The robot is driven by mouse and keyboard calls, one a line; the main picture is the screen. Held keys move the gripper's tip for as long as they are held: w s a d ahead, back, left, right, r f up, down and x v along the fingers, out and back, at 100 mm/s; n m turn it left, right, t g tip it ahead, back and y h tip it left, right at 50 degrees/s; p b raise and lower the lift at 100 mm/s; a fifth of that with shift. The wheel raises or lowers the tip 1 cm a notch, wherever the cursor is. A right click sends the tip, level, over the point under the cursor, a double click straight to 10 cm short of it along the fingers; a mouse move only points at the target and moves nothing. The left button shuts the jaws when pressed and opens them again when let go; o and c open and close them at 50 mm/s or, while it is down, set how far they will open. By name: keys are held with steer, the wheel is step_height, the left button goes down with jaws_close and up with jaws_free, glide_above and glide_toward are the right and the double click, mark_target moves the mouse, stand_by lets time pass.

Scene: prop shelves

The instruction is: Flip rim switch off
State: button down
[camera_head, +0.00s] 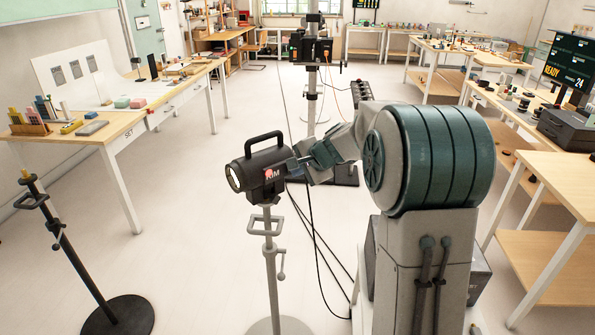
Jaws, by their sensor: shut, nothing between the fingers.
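The rim light (262,172) is a black lamp with a top handle and a white label that seems to read RIM, partly covered by a red spot. It sits on a grey stand (268,250) in the middle of the head view. Its round lens (235,178) faces left and looks bright. My gripper (294,164) is at the lamp's right rear side, shut and empty. I cannot tell whether its tips touch the housing. The switch is not clearly visible; it may be small or hidden by my gripper.
A black stand (70,255) is at the left front. A prop table (130,115) stands on the left, and a wooden table (550,185) on the right. Black cables (318,250) run over the floor behind the lamp stand. The floor between the lamp and left table is clear.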

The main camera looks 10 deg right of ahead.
steer(key=b, duration=0.2)
steer(key=shift+w+f+t+b, duration=0.1)
steer(key=shift+w+t+b, duration=0.05)
steer(key=shift+t+b, duration=0.15)
steer(key=shift+r+p, duration=0.55)
steer(key=shift+r, duration=0.25)
steer(key=f+b+v, duration=0.1)
steer(key=b+v, duration=0.1)
steer(key=v, duration=1.1)
steer(key=shift+s+d, duration=0.4)
steer(key=shift+s, duration=0.1)
